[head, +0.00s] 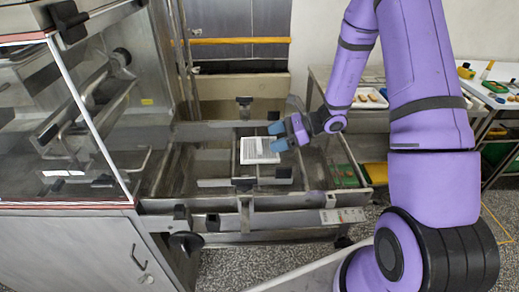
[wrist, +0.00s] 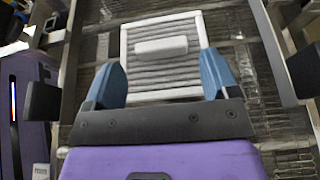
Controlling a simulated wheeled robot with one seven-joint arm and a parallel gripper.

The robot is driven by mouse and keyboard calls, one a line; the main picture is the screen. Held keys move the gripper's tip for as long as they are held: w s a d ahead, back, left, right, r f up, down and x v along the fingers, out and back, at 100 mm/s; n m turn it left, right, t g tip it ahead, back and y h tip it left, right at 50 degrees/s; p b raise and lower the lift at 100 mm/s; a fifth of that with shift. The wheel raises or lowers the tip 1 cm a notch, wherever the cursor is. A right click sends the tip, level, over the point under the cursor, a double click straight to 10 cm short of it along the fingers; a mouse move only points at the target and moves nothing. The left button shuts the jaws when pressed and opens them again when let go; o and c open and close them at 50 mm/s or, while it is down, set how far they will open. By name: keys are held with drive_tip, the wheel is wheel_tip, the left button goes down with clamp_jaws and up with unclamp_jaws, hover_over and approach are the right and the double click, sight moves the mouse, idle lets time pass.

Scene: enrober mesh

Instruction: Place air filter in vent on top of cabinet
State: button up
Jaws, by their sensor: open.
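The air filter (head: 260,151) is a white-framed square with grey pleats, lying on the metal mesh conveyor in the middle of the head view. In the wrist view the filter (wrist: 166,79) lies just beyond my fingers, with a raised white block (wrist: 161,46) on its face. My gripper (head: 278,136) is at the filter's right edge in the head view. In the wrist view its two blue fingers (wrist: 163,76) are spread apart over the filter's near edge. I cannot tell whether they touch it. No vent on a cabinet top can be made out for sure.
Metal rails and black brackets (head: 244,101) surround the mesh. A glass-fronted metal machine (head: 70,110) stands at left. A bench at right holds a tray of food pieces (head: 369,98). A side table (head: 495,95) holds small coloured items. Speckled floor shows in front.

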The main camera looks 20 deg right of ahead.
sight(259, 143)
drive_tip(key=x, duration=0.5)
drive_tip(key=shift+d+f, duration=0.1)
drive_tip(key=shift+f, duration=0.05)
drive_tip(key=shift+c, duration=0.5)
drive_tip(key=c, duration=0.7)
